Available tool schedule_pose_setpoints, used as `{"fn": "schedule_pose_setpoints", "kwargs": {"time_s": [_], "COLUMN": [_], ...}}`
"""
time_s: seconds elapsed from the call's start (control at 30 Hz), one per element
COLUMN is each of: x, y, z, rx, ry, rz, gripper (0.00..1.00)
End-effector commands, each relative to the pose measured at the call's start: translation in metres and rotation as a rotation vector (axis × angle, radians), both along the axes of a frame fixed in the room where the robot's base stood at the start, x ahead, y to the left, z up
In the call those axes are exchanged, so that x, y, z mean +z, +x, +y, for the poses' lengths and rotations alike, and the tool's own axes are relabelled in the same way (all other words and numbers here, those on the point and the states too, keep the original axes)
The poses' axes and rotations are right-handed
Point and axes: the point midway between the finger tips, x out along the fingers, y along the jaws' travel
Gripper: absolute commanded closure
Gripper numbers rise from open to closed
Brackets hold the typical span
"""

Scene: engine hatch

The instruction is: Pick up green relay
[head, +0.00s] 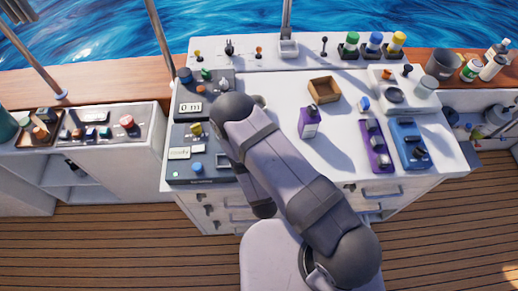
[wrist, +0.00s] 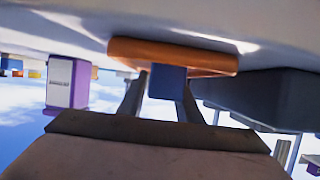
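I cannot pick out a green relay for certain. A small green knob-like part (head: 206,72) stands on the dark panel at the console's left, and a green-topped jar (head: 350,45) stands at the back. In the head view my gripper is hidden behind my arm, near the left panels. In the wrist view, which looks upside down, my gripper (wrist: 161,98) has its fingers apart. A blue block (wrist: 167,82) with a wide orange disc (wrist: 172,56) shows between or just beyond the fingertips. I cannot tell whether they touch it. No green shows there.
Purple (head: 374,146) and blue (head: 409,144) modules lie right. A dark box-like shape (wrist: 270,97) is close right of the fingers.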

Motion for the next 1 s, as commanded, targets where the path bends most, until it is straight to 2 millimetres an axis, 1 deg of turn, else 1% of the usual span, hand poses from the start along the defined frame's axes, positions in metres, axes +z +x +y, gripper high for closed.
{"fn": "schedule_pose_setpoints", "kwargs": {"time_s": [0.23,0.27,0.3,0.37,0.77,1.0], "x": [0.0,0.0,0.0,0.0,0.001,0.011], "y": [0.001,0.001,0.001,0.001,0.001,0.001], "z": [0.0,0.0,0.0,0.0,0.0,0.0], "rx": [0.0,0.0,0.0,0.0,0.0,-0.001], "ry": [0.0,0.0,0.0,0.0,0.001,0.002], "rz": [0.0,0.0,0.0,0.0,-0.001,-0.001], "gripper": [0.69,0.76,0.85,1.0,1.0,1.0]}}
